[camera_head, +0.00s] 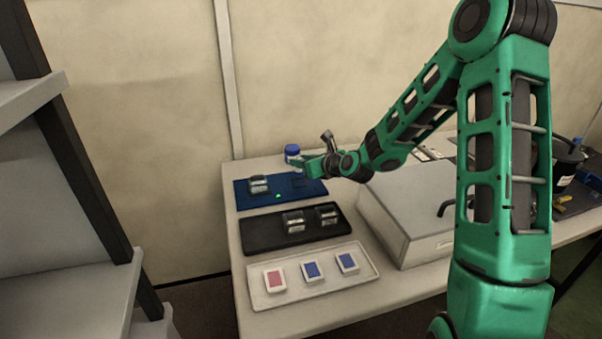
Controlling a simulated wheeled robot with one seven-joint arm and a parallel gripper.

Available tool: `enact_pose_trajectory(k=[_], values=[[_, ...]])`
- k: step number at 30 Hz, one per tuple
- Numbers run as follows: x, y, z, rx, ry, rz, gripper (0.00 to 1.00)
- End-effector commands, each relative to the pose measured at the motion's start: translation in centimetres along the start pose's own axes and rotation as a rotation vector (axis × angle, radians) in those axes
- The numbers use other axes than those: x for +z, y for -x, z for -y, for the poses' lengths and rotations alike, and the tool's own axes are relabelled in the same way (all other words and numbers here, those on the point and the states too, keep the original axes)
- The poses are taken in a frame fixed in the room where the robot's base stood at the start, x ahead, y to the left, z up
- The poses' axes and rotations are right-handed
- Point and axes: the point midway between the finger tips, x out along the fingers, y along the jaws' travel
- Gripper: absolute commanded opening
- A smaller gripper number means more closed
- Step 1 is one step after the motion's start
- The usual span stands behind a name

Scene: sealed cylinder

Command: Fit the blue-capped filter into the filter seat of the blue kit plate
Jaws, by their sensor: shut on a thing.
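The blue kit plate (250,199) lies on the table near its far left. A dark and silver block (258,184) sits on its left part, and a small bright green spot shows near its front edge. My gripper (297,161) is above the plate's far edge, pointing left. It is shut on the blue-capped filter (292,150), whose blue cap shows upright above the fingers. The filter's lower part is partly hidden by the fingers.
A black plate (262,233) with two dark and silver blocks lies in front of the blue plate. A pale tray (313,297) with red and blue cards is nearest. A large grey box (405,215) stands at right, under my arm. Shelving (70,230) stands at left.

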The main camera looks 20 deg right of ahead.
Motion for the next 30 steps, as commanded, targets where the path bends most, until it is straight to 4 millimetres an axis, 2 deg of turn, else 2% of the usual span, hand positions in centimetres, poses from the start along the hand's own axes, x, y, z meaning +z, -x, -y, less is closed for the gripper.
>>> enact_pose_trajectory(k=[10, 21, 22, 23, 24, 30], values=[[-3.4, -1.4, -0.1, 0.001, -0.002, -0.002, 0.05], [-3.8, -1.6, -0.1, 0.001, 0.000, 0.000, 0.05], [-3.7, -1.6, -0.1, 0.001, 0.001, 0.000, 0.34], [-3.7, -1.6, -0.1, 0.001, 0.001, 0.000, 0.41], [-3.7, -1.6, -0.1, 0.001, 0.001, 0.000, 0.45], [-3.7, -1.6, -0.1, 0.001, 0.001, 0.000, 0.45]])
